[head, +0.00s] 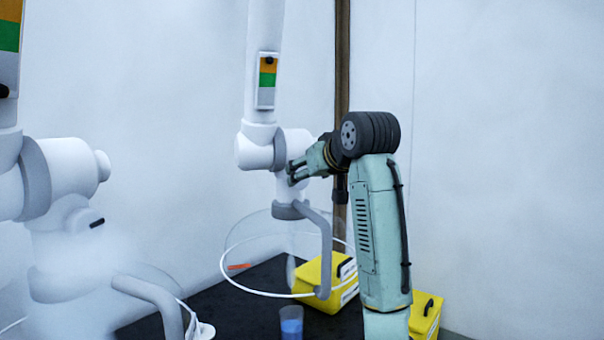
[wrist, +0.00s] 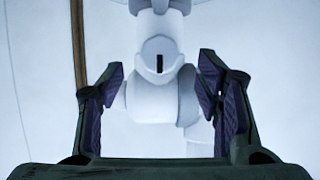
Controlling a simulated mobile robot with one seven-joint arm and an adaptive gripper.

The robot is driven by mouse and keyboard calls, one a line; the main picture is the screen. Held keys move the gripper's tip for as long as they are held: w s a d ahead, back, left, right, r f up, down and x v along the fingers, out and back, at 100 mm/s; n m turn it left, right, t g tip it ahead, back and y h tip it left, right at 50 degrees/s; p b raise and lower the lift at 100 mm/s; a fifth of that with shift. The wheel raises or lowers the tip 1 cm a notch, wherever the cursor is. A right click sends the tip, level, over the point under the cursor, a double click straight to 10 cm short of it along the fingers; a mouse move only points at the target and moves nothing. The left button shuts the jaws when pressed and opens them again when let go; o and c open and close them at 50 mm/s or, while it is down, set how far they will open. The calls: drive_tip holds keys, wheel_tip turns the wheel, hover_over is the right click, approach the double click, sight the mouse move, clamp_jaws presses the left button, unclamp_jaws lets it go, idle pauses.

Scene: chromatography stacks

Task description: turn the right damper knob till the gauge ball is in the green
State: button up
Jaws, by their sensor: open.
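The right damper knob (wrist: 160,60) is white with a dark upright mark. It shows in the wrist view between and beyond my fingers, apart from both. In the head view my gripper (head: 293,172) hides it beside the white joint of the right extraction arm. My gripper (wrist: 158,95) is open and empty, with its fingers on either side of the knob. The right gauge (head: 266,95) has an orange band above a green band. Its dark ball (head: 269,60) sits at the top, in the orange, above the green.
A second white extraction arm (head: 62,170) stands at the left with its own gauge (head: 9,38) and knob (head: 90,218). Below are a clear hood with a white rim (head: 240,285), yellow boxes (head: 318,280) and a blue-filled cup (head: 291,324). A brown post (head: 342,60) stands behind.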

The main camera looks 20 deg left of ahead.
drive_tip(key=shift+p+x, duration=0.7)
drive_tip(key=shift+x, duration=2)
drive_tip(key=shift+c, duration=0.5)
drive_tip(key=c, duration=1.1)
drive_tip(key=shift+o, duration=0.2)
drive_tip(key=m+g+y, duration=0.1)
drive_tip(key=m+y, duration=0.1)
drive_tip(key=m, duration=0.1)
drive_tip(key=shift+w+d, duration=0.1)
drive_tip(key=o, duration=1.2)
drive_tip(key=shift+c, duration=0.2)
